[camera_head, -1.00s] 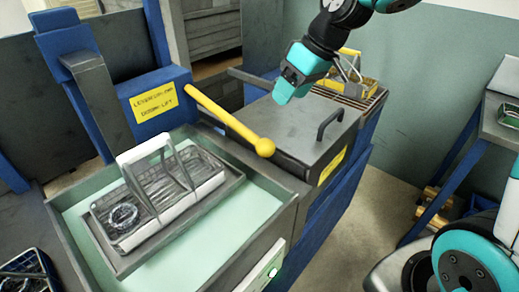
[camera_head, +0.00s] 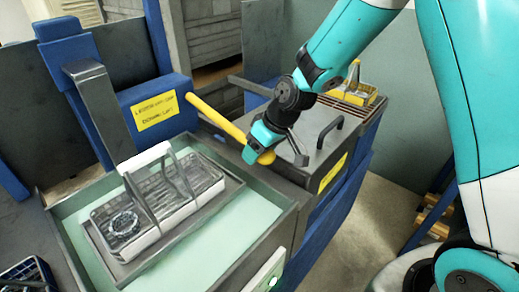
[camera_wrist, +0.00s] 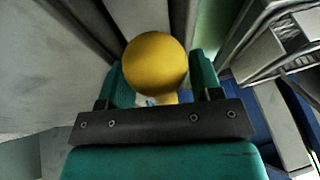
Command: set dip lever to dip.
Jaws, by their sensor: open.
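The yellow dip lever (camera_head: 216,116) slants down to the right from a blue housing and ends in a round knob. My gripper (camera_head: 257,152) is at the knob end and hides part of it. In the wrist view the yellow knob (camera_wrist: 155,64) sits between the two teal fingers of my gripper (camera_wrist: 155,80), which are open on either side of it. Whether a finger touches the knob cannot be told. A wire basket (camera_head: 172,205) with a white handle and a ring in it sits on a platform in the pale green tank, near its top.
A tank of pale green liquid (camera_head: 240,222) lies below the lever. A yellow label (camera_head: 155,111) marks the blue housing (camera_head: 183,95).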

